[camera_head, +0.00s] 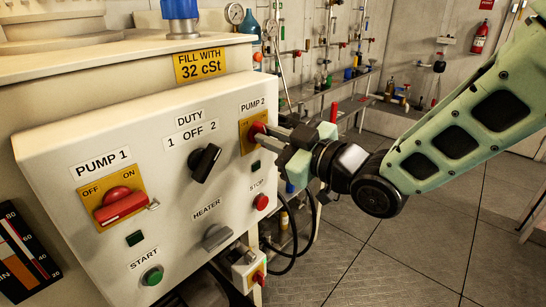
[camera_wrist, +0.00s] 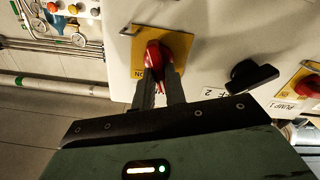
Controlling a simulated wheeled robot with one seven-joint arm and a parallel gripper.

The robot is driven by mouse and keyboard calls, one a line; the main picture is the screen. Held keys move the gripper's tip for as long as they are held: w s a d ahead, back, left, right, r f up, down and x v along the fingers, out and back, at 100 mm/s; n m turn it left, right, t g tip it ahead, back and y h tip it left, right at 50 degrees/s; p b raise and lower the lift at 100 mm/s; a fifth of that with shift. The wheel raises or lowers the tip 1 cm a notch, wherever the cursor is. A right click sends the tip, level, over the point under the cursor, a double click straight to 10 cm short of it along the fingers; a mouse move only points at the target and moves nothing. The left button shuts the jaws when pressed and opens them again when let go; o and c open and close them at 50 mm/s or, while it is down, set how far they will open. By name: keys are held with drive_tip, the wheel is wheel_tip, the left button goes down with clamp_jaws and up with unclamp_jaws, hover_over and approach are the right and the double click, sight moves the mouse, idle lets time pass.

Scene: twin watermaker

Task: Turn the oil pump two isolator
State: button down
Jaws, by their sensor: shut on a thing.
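The PUMP 2 isolator (camera_head: 257,129) is a red rotary handle on a yellow plate (camera_head: 246,141) at the right end of the white control panel. In the wrist view the red handle (camera_wrist: 153,54) stands on its yellow plate (camera_wrist: 182,46), with ON lettering by its lower edge. My gripper (camera_head: 267,132) reaches in from the right and is shut on this handle. In the wrist view its two fingers (camera_wrist: 157,82) lie on either side of the handle's near end. The fingers hide part of the handle and plate.
The panel also carries the PUMP 1 isolator (camera_head: 120,205), the black DUTY switch (camera_head: 206,163), the grey HEATER switch (camera_head: 217,237), the green START button (camera_head: 152,276) and the red STOP button (camera_head: 261,202). Black hoses (camera_head: 311,228) hang beside the panel. The floor at right is clear.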

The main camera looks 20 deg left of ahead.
drive_tip(key=n+b, duration=0.3)
drive_tip(key=b, duration=0.3)
drive_tip(key=f+n+b, duration=0.1)
drive_tip(key=n+b, duration=0.3)
drive_tip(key=b, duration=0.2)
drive_tip(key=shift+s+f, duration=0.1)
drive_tip(key=shift+s, duration=0.1)
drive_tip(key=n+b, duration=0.4)
drive_tip(key=b, duration=0.2)
drive_tip(key=shift+a, duration=0.1)
drive_tip(key=n+b, duration=0.2)
drive_tip(key=shift+b, duration=0.3)
drive_tip(key=shift+n, duration=0.4)
drive_tip(key=c, duration=1.4)
unclamp_jaws()
drive_tip(key=shift+c, duration=0.2)
drive_tip(key=shift+s+r, duration=0.1)
drive_tip(key=shift+r, duration=0.1)
